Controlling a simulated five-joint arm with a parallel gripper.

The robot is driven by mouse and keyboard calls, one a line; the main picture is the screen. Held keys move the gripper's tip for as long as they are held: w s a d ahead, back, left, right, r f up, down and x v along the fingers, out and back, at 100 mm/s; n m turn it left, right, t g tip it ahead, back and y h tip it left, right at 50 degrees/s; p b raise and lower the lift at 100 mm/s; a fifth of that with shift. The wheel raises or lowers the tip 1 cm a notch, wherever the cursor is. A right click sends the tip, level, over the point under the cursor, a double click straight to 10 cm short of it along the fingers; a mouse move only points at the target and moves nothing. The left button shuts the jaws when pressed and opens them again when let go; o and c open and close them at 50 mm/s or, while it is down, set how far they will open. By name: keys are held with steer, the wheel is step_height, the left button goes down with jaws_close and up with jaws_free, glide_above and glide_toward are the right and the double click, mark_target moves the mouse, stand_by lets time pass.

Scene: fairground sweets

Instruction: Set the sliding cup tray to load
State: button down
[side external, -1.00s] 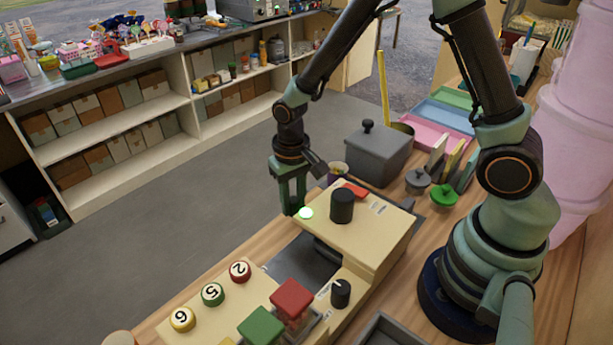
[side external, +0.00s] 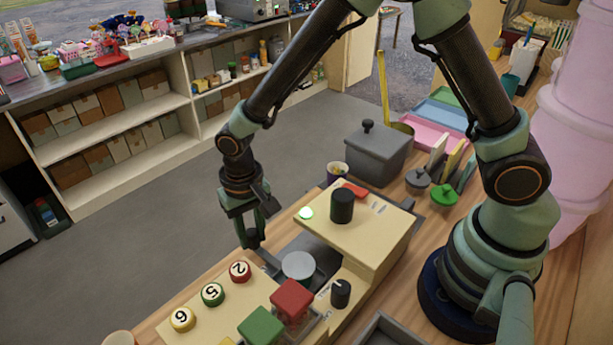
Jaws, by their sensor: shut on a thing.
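The sliding cup tray (side external: 298,265) shows as a pale grey round plate on the dark slide in front of the cream machine (side external: 375,240). It is out from under the machine's raised head. My gripper (side external: 250,243) is shut at the tray's far-left end, beside the numbered balls. The part between its fingers is hidden by the fingers. Any load marking is too small to read.
A grey lidded pot (side external: 377,155) and a small patterned cup (side external: 337,172) stand behind the machine. The floor beyond the counter is clear.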

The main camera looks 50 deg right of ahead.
steer(key=c, duration=0.6)
jaws_free()
step_height(320, 180, up, 12)
steer(key=shift+r, duration=0.1)
steer(key=s+d+r+n+t, duration=0.1)
steer(key=s+d+r+t, duration=0.1)
steer(key=d, duration=0.4)
steer(key=s+d+r+n+t, duration=0.1)
steer(key=s+d+r, duration=0.2)
steer(key=d+r, duration=0.1)
steer(key=s+d+r+n+t, duration=0.1)
steer(key=s+d+r+t, duration=0.1)
steer(key=d, duration=0.5)
steer(key=shift+s+d+r+t, duration=0.15)
steer(key=shift+s+r, duration=0.1)
steer(key=shift+r, duration=0.3)
steer(key=shift+s+d+r+t, duration=0.15)
steer(key=shift+s+r, duration=0.05)
steer(key=shift+r, duration=0.35)
